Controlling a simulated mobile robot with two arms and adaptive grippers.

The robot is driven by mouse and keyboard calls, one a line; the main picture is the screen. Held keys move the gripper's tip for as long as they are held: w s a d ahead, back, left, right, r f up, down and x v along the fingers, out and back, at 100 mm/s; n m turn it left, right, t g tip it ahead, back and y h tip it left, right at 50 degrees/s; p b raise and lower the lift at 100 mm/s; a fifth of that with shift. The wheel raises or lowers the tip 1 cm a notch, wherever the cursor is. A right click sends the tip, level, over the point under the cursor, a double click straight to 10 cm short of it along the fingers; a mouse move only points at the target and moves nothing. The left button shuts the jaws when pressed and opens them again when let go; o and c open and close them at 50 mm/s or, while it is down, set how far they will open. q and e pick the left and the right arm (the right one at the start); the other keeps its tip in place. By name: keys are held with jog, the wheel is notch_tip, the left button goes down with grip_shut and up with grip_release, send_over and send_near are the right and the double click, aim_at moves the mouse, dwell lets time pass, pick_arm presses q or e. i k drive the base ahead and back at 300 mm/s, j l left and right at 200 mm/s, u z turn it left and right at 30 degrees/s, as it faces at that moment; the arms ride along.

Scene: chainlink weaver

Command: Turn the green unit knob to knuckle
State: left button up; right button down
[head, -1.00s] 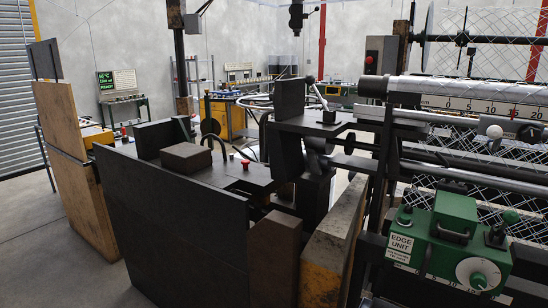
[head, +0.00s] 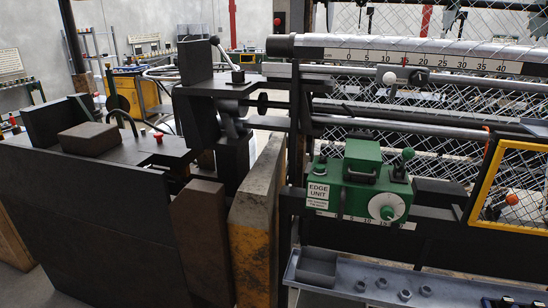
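The green edge unit (head: 362,190) is mounted on the front rail of the weaving machine, right of the middle in the head view. The dial's lettering is too small to read. A green ball-topped lever (head: 407,156) stands on the unit's right side, and a black handle is on its front. Neither of my grippers shows in the head view.
A grey tray (head: 341,283) with several nuts and a small box lies below the unit. A yellow-framed mesh guard (head: 483,185) stands to the right. A worn yellow-and-brown post (head: 256,225) and dark machine housing (head: 95,215) fill the left. Chain-link mesh hangs behind.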

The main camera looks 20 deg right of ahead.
aim_at(387, 213)
jog(key=z, duration=1.35)
